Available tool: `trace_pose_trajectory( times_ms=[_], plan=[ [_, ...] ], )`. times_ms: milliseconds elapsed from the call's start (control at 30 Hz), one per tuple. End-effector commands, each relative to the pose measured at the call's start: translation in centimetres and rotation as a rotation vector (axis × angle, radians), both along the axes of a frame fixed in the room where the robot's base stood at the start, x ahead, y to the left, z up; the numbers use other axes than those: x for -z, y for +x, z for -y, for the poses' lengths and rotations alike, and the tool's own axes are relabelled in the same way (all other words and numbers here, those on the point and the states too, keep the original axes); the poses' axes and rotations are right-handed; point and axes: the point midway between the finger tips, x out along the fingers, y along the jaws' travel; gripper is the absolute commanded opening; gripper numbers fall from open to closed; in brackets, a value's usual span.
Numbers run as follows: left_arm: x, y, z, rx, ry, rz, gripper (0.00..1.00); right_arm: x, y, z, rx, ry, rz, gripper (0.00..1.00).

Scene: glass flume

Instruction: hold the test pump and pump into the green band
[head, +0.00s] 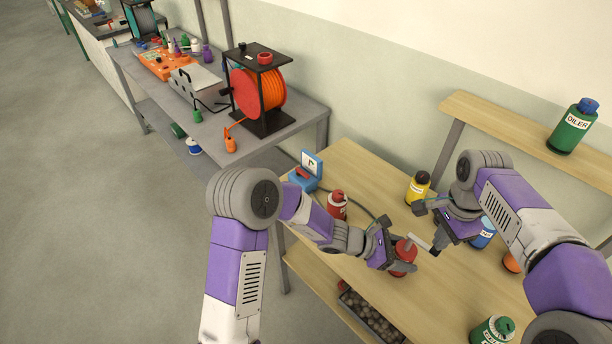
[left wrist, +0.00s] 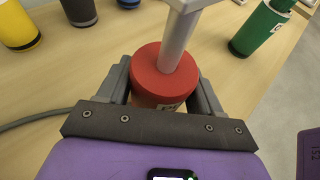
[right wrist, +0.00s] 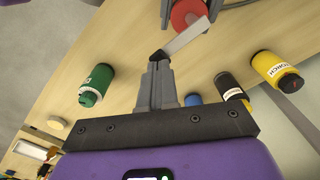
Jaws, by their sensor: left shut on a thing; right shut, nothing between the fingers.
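The test pump (head: 404,251) is a red cylinder with a pale grey handle, on the wooden bench. My left gripper (head: 395,258) is shut around its red body; the left wrist view shows a finger on each side of the pump (left wrist: 162,76). The handle (right wrist: 187,36) ends in a black tip in the right wrist view. My right gripper (right wrist: 157,68) is shut and empty, its fingertips close by that black tip; I cannot tell whether they touch. A blue case (head: 304,178) with a small dial in its lid stands at the bench's far left; its band and needle are too small to read.
A grey hose (head: 354,203) runs across the bench. A red bottle (head: 337,204), a yellow bottle (head: 418,187), a blue bottle (head: 484,236) and a green bottle (head: 493,330) stand around. A green oiler (head: 573,127) is on the raised shelf. An orange reel (head: 262,92) stands on the grey table.

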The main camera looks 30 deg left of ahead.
Motion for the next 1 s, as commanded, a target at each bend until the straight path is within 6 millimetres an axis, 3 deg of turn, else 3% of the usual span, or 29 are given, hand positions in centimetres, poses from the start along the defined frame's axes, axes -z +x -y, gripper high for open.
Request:
trace_pose_trajectory(
  times_ms=[600,767,1000],
  plan=[
    [0.0,0.0,0.0,0.0,0.0,0.0,0.3,3.2,0.0,0.0,0.001,-0.001,-0.001,0.0],
    [0.0,0.0,0.0,0.0,0.0,0.0,0.3,2.6,0.1,0.0,0.0,0.001,0.002,0.0],
    [0.0,0.0,0.0,0.0,0.0,0.0,0.3,0.4,0.0,-0.1,0.0,0.001,0.002,0.0]
  ],
)
